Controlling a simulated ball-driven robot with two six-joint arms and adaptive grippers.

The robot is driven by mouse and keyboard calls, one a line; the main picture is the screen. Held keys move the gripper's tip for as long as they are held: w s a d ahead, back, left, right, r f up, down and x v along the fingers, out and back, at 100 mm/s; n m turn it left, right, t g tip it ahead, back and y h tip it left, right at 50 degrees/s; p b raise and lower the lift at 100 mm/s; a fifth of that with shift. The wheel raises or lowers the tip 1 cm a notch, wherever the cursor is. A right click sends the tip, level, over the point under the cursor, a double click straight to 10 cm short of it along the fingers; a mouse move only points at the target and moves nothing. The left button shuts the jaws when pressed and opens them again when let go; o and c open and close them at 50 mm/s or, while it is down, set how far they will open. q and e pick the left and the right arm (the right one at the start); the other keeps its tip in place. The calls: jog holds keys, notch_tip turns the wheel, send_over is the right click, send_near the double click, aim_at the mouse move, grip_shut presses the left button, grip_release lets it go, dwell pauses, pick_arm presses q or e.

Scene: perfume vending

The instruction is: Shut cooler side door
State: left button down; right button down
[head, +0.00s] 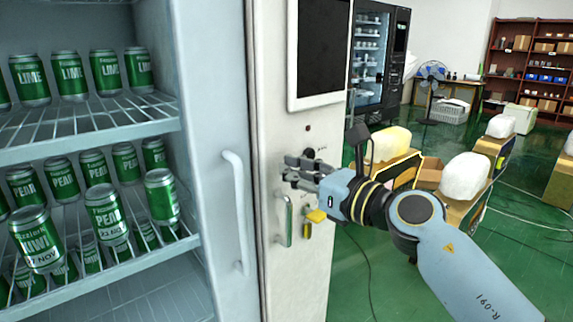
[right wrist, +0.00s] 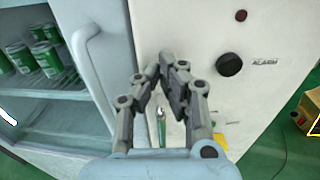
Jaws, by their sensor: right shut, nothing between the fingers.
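The cooler (head: 222,60) stands at left in the head view, with a long pale vertical handle (head: 238,212) on its front frame. The handle also shows in the right wrist view (right wrist: 86,50). To its right is the white side panel (head: 275,120), with a slim green and metal upright handle (head: 285,220). That handle shows partly between my fingers in the wrist view (right wrist: 161,128). I cannot tell whether the side door is fully shut. My right gripper (head: 288,172) is shut and empty, in front of the panel above the green handle; contact is unclear. My left gripper is out of view.
Several green cans (head: 105,212) stand on wire shelves. A screen (head: 320,50) and a black knob marked ALARM (right wrist: 229,64) are on the panel. Boxes with pale bundles (head: 464,178) stand on the green floor at right. A cable (head: 369,265) lies on the floor.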

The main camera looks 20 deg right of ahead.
aim_at(276, 164)
jog(key=shift+x, duration=0.75)
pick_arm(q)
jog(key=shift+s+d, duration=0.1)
pick_arm(e)
jog(key=shift+w, duration=0.1)
jog(key=x, duration=0.2)
jog(key=shift+w+a, duration=0.25)
jog(key=shift+a, duration=0.05)
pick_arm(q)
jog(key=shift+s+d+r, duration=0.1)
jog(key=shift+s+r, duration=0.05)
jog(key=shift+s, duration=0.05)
pick_arm(e)
jog(key=shift+s+d, duration=0.1)
jog(key=shift+d, duration=0.05)
